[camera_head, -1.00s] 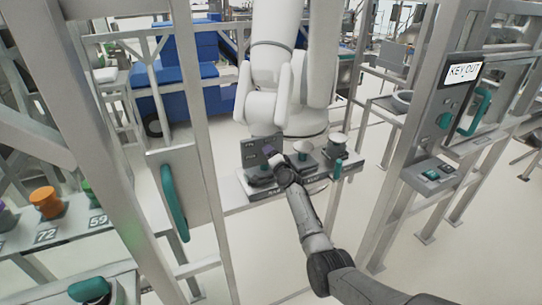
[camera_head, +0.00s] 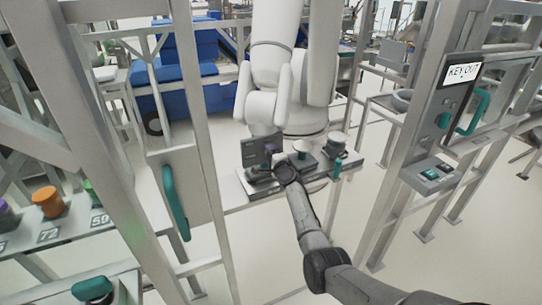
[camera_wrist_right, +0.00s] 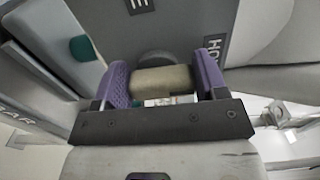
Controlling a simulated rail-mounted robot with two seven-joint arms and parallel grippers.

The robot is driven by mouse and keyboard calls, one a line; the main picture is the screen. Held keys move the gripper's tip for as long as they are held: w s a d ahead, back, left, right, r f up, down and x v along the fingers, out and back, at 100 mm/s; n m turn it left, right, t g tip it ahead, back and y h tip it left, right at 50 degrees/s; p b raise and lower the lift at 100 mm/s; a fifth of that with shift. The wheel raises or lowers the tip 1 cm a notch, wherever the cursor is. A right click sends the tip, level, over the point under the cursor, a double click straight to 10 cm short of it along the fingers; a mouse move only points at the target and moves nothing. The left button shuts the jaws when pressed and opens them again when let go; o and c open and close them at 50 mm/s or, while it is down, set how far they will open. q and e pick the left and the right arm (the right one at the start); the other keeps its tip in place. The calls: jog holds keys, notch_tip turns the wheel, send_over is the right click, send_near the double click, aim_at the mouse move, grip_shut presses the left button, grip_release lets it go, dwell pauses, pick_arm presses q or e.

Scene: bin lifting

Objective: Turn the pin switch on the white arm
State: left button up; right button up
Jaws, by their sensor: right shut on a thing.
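The white arm (camera_head: 278,40) stands behind a low grey bench with a switch panel (camera_head: 256,150) on it. My right gripper (camera_wrist_right: 164,82) is at this panel, its purple fingers on both sides of a short tan knob (camera_wrist_right: 160,80) that sticks out from a grey surface. The fingers are shut on the knob. In the head view the right gripper (camera_head: 272,155) is small and partly hidden by my own wrist, and the knob cannot be made out. I cannot tell the knob's turn angle. My left gripper is not in view.
Two white-topped pieces, one of them a cup-like part (camera_head: 337,140), stand on the bench right of my wrist. A teal knob (camera_wrist_right: 82,48) is near the gripper. Steel frame posts flank the bench; a "KEY OUT" panel (camera_head: 462,72) is at the right.

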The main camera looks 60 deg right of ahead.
jog(key=o, duration=0.9)
jog(key=shift+o, duration=0.2)
jog(key=shift+s+a+r+p, duration=0.1)
jog(key=shift+s+a+p, duration=0.1)
jog(key=shift+s+p, duration=0.15)
jog(key=p+v, duration=0.4)
jog(key=v, duration=0.9)
jog(key=shift+p, duration=0.35)
